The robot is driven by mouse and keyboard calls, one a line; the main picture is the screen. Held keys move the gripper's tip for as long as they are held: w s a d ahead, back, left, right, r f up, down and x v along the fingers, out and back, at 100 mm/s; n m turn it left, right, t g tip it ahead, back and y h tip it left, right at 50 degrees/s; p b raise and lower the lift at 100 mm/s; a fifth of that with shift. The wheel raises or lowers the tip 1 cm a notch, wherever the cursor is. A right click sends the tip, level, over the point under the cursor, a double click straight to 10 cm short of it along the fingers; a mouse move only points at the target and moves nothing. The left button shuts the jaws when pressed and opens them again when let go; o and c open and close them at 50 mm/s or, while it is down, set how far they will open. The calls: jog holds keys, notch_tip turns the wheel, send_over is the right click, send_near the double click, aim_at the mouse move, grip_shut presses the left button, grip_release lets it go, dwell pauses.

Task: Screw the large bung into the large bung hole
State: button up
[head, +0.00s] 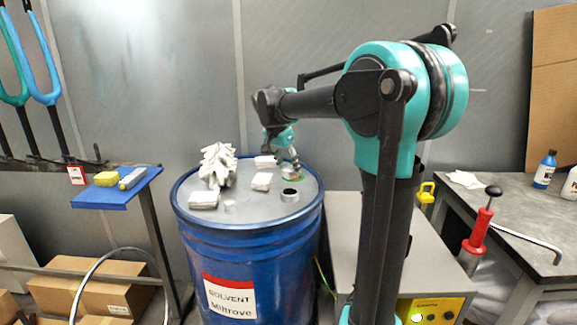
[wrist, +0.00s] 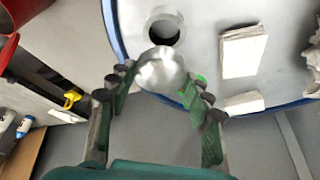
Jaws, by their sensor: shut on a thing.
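The large bung (wrist: 160,70), a round silver plug, is between the fingertips of my gripper (wrist: 158,80) in the wrist view. My gripper is shut on it. In the head view my gripper (head: 290,171) is over the right part of the drum lid, behind the large bung hole (head: 290,196). The hole is a dark opening with a raised rim; it also shows in the wrist view (wrist: 164,32), just above the bung in the picture. The bung covers a little of the hole's near edge there and is beside it, not in it. Its height above the lid is unclear.
The blue drum (head: 245,255) carries white folded pads (head: 204,200), a pair of pale gloves (head: 217,165) and a small white piece (head: 229,204) on its lid. A grey cabinet (head: 350,240) stands to the right. A blue shelf (head: 115,190) is at left.

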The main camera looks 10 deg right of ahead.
aim_at(289, 177)
jog(key=shift+f, duration=2.4)
jog(key=shift+f, duration=0.9)
jog(key=o, duration=0.7)
jog(key=shift+f, duration=0.1)
jog(key=c, duration=0.5)
jog(key=m+g+h, duration=0.1)
jog(key=m, duration=0.3)
jog(key=shift+w+m, duration=0.1)
jog(key=shift+m, duration=0.2)
jog(key=shift+c, duration=0.2)
jog(key=m+g, duration=0.2)
jog(key=m, duration=0.2)
jog(key=shift+w+m, duration=0.15)
jog(key=shift+m, duration=0.15)
